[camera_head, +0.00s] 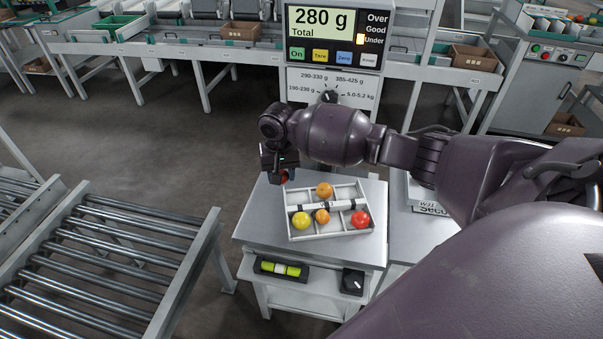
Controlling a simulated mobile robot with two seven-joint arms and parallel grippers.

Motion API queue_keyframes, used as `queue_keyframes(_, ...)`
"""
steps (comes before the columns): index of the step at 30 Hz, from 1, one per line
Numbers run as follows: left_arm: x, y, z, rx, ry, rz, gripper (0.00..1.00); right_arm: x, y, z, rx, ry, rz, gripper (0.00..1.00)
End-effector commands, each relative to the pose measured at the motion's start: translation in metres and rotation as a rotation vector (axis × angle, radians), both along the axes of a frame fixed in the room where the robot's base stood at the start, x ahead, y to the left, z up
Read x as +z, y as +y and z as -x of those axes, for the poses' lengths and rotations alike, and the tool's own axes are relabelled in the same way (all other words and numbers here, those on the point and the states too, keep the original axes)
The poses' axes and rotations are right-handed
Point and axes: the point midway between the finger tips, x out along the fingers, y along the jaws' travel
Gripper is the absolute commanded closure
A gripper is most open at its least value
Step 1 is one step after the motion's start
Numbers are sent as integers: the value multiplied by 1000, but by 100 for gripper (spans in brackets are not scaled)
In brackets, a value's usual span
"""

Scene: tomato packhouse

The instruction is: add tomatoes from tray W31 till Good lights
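The display (337,34) reads 280 g Total, and the light beside Under is lit. A white divided tray (330,237) sits on the grey table. It holds a yellow tomato (301,220), a small orange tomato (322,216), a larger orange tomato (324,190) and a red tomato (361,219). My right gripper (279,176) is above the tray's back left corner, with a red tomato (284,177) showing between its fingers. I cannot read W31 anywhere. My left gripper is out of view.
A roller conveyor (110,250) stands at the left. My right arm covers much of a labelled white box (432,209) on the right.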

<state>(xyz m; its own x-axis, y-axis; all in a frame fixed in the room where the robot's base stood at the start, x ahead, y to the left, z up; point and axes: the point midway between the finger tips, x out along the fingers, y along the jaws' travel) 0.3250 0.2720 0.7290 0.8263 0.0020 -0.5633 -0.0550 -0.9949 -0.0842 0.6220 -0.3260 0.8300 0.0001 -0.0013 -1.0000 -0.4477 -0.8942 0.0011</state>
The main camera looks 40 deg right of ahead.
Motion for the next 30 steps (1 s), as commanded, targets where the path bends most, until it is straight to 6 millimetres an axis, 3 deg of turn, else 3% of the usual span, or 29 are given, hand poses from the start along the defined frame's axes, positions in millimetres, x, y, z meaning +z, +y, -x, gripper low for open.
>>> queue_keyframes(3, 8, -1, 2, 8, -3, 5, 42, -14, -26, -2, -67, -1, -1, 66)
queue_keyframes(9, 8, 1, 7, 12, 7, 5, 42, -36, -50, 1, -121, 0, 0, 66)
queue_keyframes(30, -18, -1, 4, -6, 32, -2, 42, -86, -54, 3, -129, 7, 1, 66)
